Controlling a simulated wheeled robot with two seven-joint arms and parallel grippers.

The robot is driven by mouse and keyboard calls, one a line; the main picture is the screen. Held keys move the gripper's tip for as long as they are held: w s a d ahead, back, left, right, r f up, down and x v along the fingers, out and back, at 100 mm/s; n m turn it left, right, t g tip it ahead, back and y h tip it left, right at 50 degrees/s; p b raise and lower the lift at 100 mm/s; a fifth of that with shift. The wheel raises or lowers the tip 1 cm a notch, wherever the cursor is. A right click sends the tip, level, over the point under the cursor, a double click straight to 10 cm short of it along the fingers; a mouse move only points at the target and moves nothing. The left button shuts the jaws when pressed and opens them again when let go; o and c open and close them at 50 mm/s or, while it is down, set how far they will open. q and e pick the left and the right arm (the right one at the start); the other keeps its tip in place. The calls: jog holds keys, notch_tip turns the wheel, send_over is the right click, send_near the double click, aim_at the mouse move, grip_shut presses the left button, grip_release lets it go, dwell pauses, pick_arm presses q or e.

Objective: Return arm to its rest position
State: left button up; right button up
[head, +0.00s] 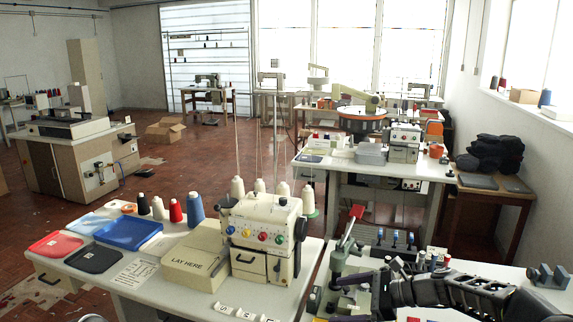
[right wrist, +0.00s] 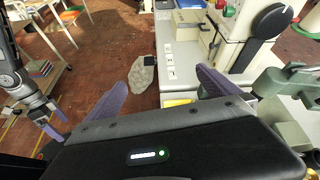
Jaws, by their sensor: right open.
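In the head view the left gripper does not show.
The white machine with coloured knobs (head: 262,236), the LAY HERE box (head: 193,266) and the blue tray (head: 128,233) stand on the left table. A grey-green press with a red handle (head: 345,245) stands close to my right arm. Grey blocks (head: 549,276) lie right. Floor (right wrist: 110,60) is open left.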

jog(key=s+a+f+n+g+h+p, duration=0.2)
jog(key=s+f+n+h, duration=0.1)
jog(key=s+f, duration=0.65)
jog(key=s+a+f+n+g+h+p, duration=0.1)
jog(key=s+a+f+n+g+h, duration=0.15)
jog(key=s+f, duration=0.65)
jog(key=s+f+n+h+p, duration=0.1)
jog(key=s+f+n, duration=0.3)
jog(key=s, duration=0.6)
jog(key=s+a+f+n+h+p, duration=0.1)
jog(key=s+f+n+h+p, duration=0.1)
jog(key=s+f+n, duration=0.3)
jog(key=s+n, duration=0.3)
jog(key=s, duration=0.2)
jog(key=shift+a+n, duration=0.25)
jog(key=shift+n, duration=0.1)
